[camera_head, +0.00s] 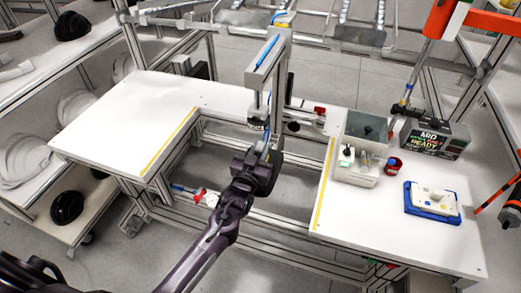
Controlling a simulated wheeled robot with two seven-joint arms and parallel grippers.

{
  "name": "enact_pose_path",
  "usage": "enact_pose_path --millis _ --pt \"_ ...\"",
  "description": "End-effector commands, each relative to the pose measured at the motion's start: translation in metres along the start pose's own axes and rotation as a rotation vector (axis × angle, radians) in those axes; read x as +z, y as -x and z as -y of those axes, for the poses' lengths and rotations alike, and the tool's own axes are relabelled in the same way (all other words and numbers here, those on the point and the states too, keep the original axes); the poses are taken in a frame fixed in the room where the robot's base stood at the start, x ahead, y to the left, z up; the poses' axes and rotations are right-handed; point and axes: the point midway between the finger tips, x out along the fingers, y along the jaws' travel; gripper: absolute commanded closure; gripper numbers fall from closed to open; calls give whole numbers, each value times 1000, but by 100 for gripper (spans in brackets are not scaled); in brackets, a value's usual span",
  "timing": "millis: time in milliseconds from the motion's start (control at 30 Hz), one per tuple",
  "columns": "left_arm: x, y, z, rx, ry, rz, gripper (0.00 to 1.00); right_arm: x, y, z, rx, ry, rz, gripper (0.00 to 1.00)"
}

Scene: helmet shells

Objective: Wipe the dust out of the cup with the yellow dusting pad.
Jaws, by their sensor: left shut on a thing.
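My left gripper (264,148) is at the middle of the view, over the gap between the two white table sections and in front of a metal post. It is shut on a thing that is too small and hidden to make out. No yellow dusting pad can be told apart in this view. A small red cup (394,167) stands on the right table section, to the right of the gripper and well apart from it. Its inside is too small to show whether there is dust. My right gripper is not in view.
A grey box (355,174) with small bottles stands left of the cup. A dark printed box (434,139) is behind it, and a blue tray (432,203) with a white block is to its right. The left table section (120,115) is bare. Helmet shells lie on the left shelves.

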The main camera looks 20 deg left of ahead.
Motion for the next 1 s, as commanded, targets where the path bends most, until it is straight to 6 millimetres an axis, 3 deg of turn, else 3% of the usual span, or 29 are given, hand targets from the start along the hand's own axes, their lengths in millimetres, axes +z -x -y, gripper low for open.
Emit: enact_pose_path --millis 167,1000 --pt "-3 4 0 0 0 2 100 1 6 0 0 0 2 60" --pt "-3 88 0 1 0 4 100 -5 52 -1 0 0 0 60"
